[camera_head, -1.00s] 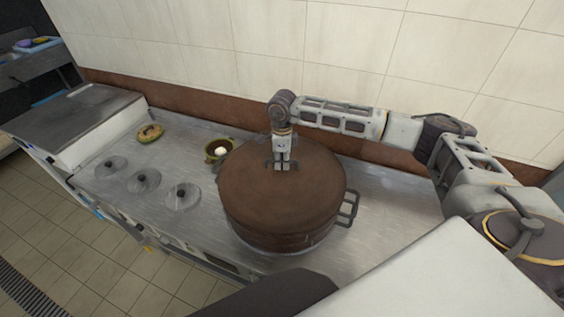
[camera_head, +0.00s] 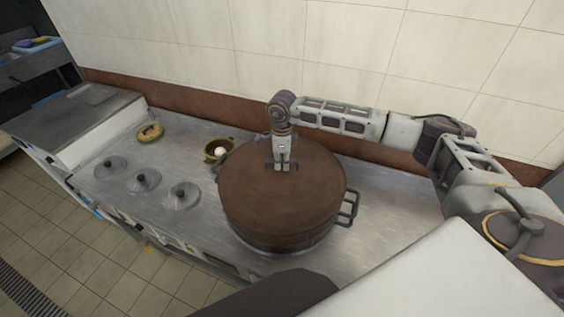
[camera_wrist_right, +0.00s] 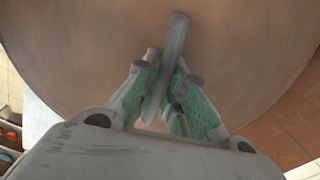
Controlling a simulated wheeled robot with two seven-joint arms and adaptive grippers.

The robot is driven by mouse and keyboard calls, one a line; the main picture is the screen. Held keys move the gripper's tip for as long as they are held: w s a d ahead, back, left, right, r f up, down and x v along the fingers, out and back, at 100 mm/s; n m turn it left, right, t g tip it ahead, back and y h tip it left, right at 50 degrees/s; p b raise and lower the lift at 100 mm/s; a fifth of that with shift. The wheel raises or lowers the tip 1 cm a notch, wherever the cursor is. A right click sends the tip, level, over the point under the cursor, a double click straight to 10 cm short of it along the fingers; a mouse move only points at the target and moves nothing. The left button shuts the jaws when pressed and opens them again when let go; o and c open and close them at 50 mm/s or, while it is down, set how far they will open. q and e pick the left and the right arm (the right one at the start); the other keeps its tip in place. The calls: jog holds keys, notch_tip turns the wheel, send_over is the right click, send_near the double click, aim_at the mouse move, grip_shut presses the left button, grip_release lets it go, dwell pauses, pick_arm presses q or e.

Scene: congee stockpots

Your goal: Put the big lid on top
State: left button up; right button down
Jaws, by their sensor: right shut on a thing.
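A big round brown lid (camera_head: 290,205) sits on the large stockpot (camera_head: 275,240) on the steel counter, and its edge lines up with the pot wall as far as I can see. My right gripper (camera_head: 281,167) reaches down over the far part of the lid. In the right wrist view the right gripper (camera_wrist_right: 168,100) is shut on the lid's grey bar handle (camera_wrist_right: 176,50), with green finger pads on both sides of it. The lid's brown surface fills most of that view. My left gripper is not in view.
Several small round lids with dark knobs (camera_head: 143,180) lie left of the pot. A small green pot (camera_head: 217,151) with something white in it stands close behind the big pot's left side. A greenish ring-shaped item (camera_head: 150,132) lies farther left. A tiled wall (camera_head: 230,60) is behind. The counter right of the pot is clear.

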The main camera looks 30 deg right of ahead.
jog(key=shift+f, duration=0.25)
dwell(0.3)
jog(key=c, duration=1.8)
grip_release()
jog(key=shift+o, duration=0.2)
jog(key=shift+f, duration=0.1)
jog(key=shift+r+p, duration=2.4)
jog(key=shift+r, duration=3.2)
jog(key=shift+f, duration=0.1)
